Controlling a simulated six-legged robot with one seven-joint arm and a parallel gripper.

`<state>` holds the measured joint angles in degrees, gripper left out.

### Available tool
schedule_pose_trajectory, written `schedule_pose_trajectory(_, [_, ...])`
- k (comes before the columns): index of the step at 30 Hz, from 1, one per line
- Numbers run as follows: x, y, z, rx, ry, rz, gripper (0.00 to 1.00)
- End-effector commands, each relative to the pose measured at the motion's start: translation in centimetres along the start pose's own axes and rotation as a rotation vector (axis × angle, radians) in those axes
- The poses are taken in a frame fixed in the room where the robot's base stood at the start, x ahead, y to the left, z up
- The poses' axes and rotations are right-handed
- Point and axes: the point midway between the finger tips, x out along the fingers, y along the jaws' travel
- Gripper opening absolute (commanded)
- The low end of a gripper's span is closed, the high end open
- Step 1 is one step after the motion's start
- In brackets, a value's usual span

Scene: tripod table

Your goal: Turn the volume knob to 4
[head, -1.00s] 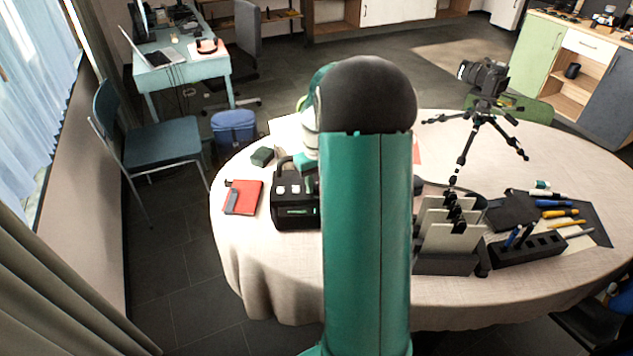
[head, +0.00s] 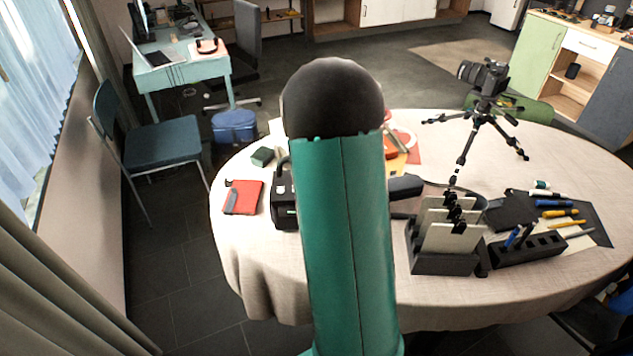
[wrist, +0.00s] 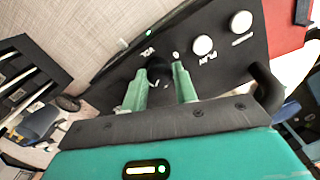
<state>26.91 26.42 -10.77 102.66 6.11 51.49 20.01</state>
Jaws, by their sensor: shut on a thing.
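The black device (head: 283,205) stands on the left part of the round table in the head view, mostly hidden behind my teal arm. In the wrist view its dark panel (wrist: 225,75) fills the upper middle, tilted in the picture. The round black volume knob (wrist: 159,70) is on the panel beside small white lettering. The two green fingers of my gripper (wrist: 160,88) are on either side of the knob, shut on it. The number it points to cannot be read. My gripper is hidden in the head view.
Two white round buttons (wrist: 203,45) and a green light (wrist: 149,32) are on the same panel. A black handle (wrist: 266,88) is beside my gripper. A red notebook (head: 243,197) lies left of the device; a black card holder (head: 443,262) and a camera tripod (head: 470,140) stand to the right.

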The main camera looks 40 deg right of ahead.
Motion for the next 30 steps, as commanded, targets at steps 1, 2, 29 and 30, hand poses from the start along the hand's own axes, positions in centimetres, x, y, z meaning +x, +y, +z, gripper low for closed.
schedule_pose_trajectory(1, [-0.07,-0.08,-0.03,0.015,0.002,-0.001,0.06])
schedule_pose_trajectory(2, [-0.07,-0.08,-0.03,0.023,0.002,-0.001,0.06])
schedule_pose_trajectory(29, [-0.02,-0.02,-0.02,0.057,0.001,0.000,0.50])
schedule_pose_trajectory(30, [-0.03,-0.01,-0.01,0.057,0.001,0.000,0.50])
